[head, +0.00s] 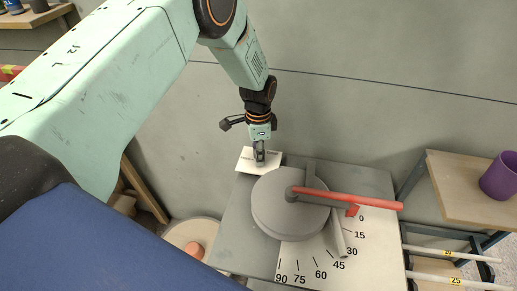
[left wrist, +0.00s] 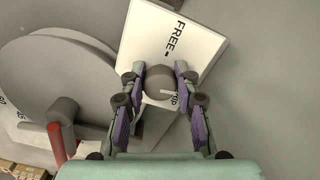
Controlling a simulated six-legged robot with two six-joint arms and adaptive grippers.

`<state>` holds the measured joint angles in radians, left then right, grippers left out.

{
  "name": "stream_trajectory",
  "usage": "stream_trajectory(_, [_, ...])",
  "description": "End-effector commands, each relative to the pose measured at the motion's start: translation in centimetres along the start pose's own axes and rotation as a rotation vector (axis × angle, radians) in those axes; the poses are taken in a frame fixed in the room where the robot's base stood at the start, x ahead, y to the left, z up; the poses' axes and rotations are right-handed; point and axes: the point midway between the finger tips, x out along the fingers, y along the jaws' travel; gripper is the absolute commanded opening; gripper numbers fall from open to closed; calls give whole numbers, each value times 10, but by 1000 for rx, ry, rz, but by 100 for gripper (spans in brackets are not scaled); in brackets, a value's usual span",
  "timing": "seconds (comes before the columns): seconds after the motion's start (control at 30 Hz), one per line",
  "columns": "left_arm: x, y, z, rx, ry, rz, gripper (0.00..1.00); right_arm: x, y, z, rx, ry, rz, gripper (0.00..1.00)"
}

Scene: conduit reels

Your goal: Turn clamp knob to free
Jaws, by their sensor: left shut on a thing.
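The clamp knob (left wrist: 160,82) is a round grey knob with a pale pointer line, which in the left wrist view points right, close to partly hidden lettering ending in "IP". It sits on a white label plate (left wrist: 150,35) with "FREE" and a small dark mark at the other end. In the head view the plate (head: 244,158) lies at the back left of the grey bender table. My left gripper (head: 259,158) points down over it and is shut on the knob, with its fingers (left wrist: 160,100) on both sides. My right gripper is not in view.
The bender's grey disc (head: 285,203) and red lever (head: 350,197) stand close to the knob. An angle scale (head: 325,255) lies in front. A wooden shelf (head: 455,190) with a purple cup (head: 499,176) is at right. A bare wall (head: 340,120) rises behind.

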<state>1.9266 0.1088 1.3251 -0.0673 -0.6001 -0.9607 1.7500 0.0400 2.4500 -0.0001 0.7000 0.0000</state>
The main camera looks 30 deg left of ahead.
Motion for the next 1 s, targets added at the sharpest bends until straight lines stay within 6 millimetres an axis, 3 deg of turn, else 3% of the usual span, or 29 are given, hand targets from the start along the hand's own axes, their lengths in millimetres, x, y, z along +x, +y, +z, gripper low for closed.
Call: stream_trajectory(1.0, [1, 4, 0, -964, -4, 3, 0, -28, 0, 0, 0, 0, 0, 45])
